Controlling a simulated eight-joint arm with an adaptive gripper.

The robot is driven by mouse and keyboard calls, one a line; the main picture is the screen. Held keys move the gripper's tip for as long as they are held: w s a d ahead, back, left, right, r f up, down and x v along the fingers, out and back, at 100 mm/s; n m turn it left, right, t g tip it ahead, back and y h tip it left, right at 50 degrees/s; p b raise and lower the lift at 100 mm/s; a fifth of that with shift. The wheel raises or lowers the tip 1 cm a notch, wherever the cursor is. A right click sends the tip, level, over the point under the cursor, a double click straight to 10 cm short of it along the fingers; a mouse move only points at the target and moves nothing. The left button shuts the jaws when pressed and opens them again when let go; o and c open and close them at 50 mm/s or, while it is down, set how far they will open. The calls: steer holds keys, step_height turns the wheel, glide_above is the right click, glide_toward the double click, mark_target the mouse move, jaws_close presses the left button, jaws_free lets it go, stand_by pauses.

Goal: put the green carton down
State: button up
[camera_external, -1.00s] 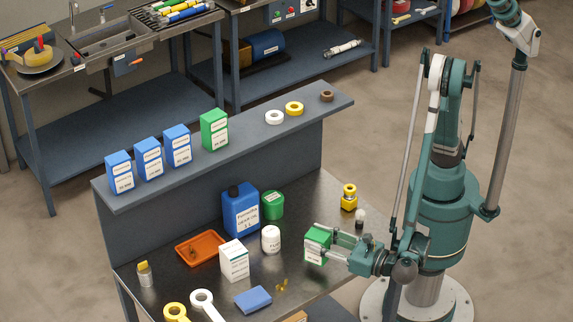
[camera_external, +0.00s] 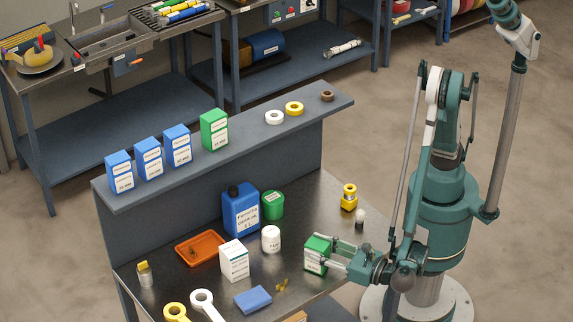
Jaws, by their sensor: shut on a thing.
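A green carton (camera_external: 315,258) with a white label is held upright near the right front part of the dark bench top (camera_external: 300,285). My gripper (camera_external: 318,252) reaches in from the right and is shut on this carton, with fingers along its sides. The carton's bottom is at or just above the bench surface; I cannot tell whether it touches. Another green carton (camera_external: 214,131) stands on the raised shelf (camera_external: 250,135), right of several blue cartons (camera_external: 149,158).
Left of the held carton are a white jar (camera_external: 271,239), a white box (camera_external: 234,260), a blue sponge-like block (camera_external: 253,299) and small brass pieces (camera_external: 282,285). A blue jug (camera_external: 241,212) and green tub (camera_external: 272,205) stand behind. A yellow bottle (camera_external: 349,197) is behind my gripper.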

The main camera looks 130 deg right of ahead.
steer(key=shift+f, duration=0.2)
steer(key=o, duration=0.9)
steer(key=shift+r, duration=0.25)
steer(key=shift+p+v, duration=1.2)
steer(key=shift+v, duration=4.8)
steer(key=shift+f, duration=0.1)
